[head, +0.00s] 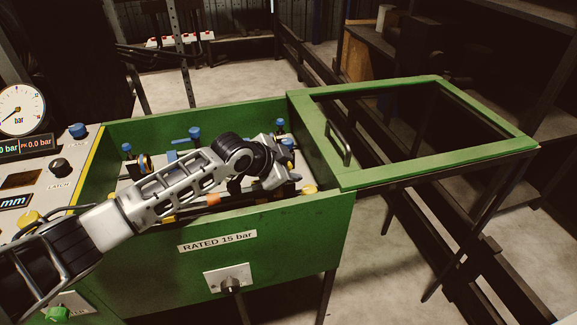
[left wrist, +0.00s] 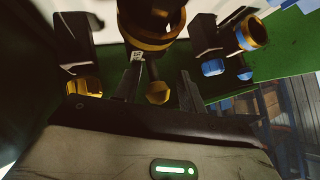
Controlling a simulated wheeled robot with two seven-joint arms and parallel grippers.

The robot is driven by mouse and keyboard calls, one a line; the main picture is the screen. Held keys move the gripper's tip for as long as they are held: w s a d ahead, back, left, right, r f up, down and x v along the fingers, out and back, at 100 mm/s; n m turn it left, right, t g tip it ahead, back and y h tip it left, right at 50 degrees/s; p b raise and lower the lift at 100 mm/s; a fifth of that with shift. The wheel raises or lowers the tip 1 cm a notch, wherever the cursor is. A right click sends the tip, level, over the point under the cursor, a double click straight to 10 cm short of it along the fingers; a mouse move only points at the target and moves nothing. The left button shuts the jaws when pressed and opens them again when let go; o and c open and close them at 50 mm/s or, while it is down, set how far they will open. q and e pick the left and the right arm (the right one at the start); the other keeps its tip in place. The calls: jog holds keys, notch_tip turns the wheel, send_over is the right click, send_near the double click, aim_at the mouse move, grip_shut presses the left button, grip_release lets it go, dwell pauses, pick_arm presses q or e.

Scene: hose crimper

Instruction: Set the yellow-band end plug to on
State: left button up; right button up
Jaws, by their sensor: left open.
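My left gripper (head: 280,165) reaches into the green box from the left. In the left wrist view, its two dark fingers (left wrist: 160,88) are open, with a small yellow knob (left wrist: 158,93) showing between them. I cannot tell whether they touch it. Above it is a dark cylindrical fitting with a wide yellow band (left wrist: 152,38), cut off by the top edge. A second yellow knob (left wrist: 84,86) is at the left. In the head view a yellow part (head: 309,189) shows just beside the gripper, and my arm hides much of the box interior. My right gripper is not in view.
The green box (head: 250,245) has its framed lid (head: 440,168) swung open to the right. Blue-handled fittings (head: 195,134) stand along the back inside. A blue-knobbed fitting (left wrist: 213,67) is right of the fingers. A gauge panel (head: 22,110) is at the left.

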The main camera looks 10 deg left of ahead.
pick_arm(q)
jog(key=shift+s+f, duration=0.1)
jog(key=shift+f, duration=0.05)
jog(key=shift+s+a+r, duration=0.2)
jog(key=shift+s+r, duration=0.1)
jog(key=shift+r, duration=0.05)
jog(key=v, duration=1.5)
jog(key=shift+w, duration=0.1)
